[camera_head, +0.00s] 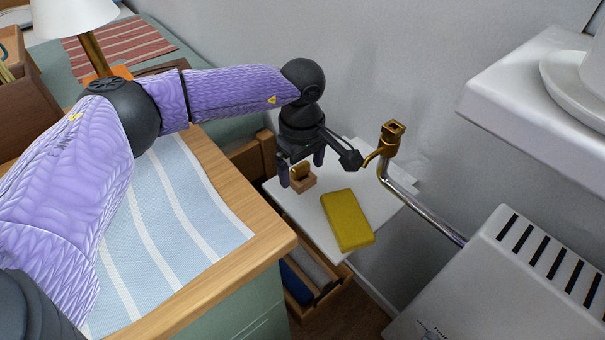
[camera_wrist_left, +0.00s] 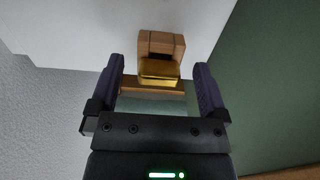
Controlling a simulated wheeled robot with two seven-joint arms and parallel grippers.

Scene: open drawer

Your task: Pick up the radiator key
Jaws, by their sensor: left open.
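A small brass-coloured piece (camera_head: 299,171), which looks like the radiator key, stands in a small wooden holder (camera_head: 305,184) on the white top of the drawer unit. My left gripper (camera_head: 301,168) is open just above it, with one finger on each side. In the left wrist view the brass piece (camera_wrist_left: 160,69) and the wooden holder (camera_wrist_left: 162,42) show between the two open fingers (camera_wrist_left: 159,76). I see no contact between the fingers and the piece. Its lower part is hidden in the holder. My right gripper is in neither view.
A yellow book-like block (camera_head: 347,220) lies beside the holder. A brass valve (camera_head: 388,142) on a metal pipe stands close to the gripper's right. A white radiator-like box (camera_head: 520,280) is lower right. An open drawer (camera_head: 318,290) lies below the white top. A wooden-edged counter (camera_head: 245,262) stands left.

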